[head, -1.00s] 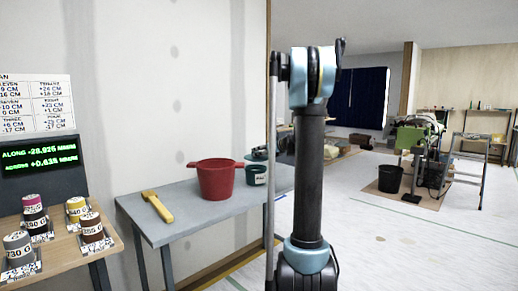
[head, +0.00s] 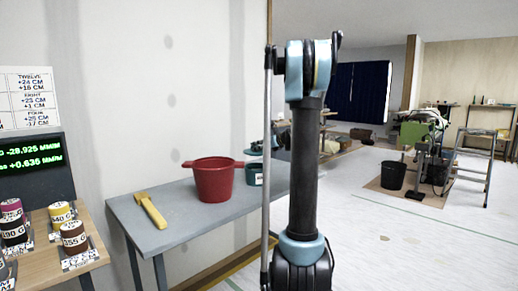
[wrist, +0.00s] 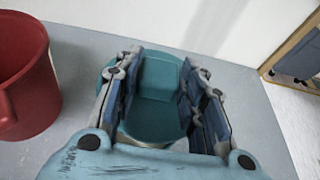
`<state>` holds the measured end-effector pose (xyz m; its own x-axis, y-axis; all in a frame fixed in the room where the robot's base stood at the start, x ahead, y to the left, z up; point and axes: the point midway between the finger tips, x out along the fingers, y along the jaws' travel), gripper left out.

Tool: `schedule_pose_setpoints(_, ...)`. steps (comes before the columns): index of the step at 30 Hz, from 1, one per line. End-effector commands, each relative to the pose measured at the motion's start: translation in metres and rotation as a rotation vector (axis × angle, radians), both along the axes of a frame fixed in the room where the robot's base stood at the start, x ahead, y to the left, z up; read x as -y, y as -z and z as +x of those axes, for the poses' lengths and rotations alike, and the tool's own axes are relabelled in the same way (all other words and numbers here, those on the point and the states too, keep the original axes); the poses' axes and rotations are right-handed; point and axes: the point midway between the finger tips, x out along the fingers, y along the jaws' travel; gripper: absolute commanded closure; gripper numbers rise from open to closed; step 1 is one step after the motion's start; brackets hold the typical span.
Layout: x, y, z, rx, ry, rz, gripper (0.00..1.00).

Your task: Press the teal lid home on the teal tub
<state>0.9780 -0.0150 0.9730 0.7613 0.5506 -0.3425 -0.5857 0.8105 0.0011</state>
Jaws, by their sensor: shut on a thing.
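In the wrist view, the teal lid (wrist: 157,118) lies below my gripper (wrist: 160,85). My gripper's two fingers are shut on its raised teal block, one on each side. In the head view, the teal tub (head: 254,178) stands on the grey table just right of the red bucket, partly hidden by my arm. A teal piece, seemingly the lid, shows just above the tub's rim. The lid's underside and most of its seam with the tub are hidden, so I cannot tell whether it is seated.
The red bucket (head: 214,182) stands close left of the tub and also shows in the wrist view (wrist: 22,75). A yellow-handled brush (head: 151,209) lies on the grey table (head: 190,222). A wall runs behind. Weights (head: 73,236) stand on the wooden table at left.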

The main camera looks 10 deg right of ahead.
Motion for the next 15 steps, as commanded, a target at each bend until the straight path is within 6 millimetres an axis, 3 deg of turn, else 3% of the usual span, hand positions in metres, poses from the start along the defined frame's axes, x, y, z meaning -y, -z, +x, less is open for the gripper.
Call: schedule_pose_setpoints(15, 0.000, 0.039, 0.000, 0.000, 0.000, 0.000, 0.86)
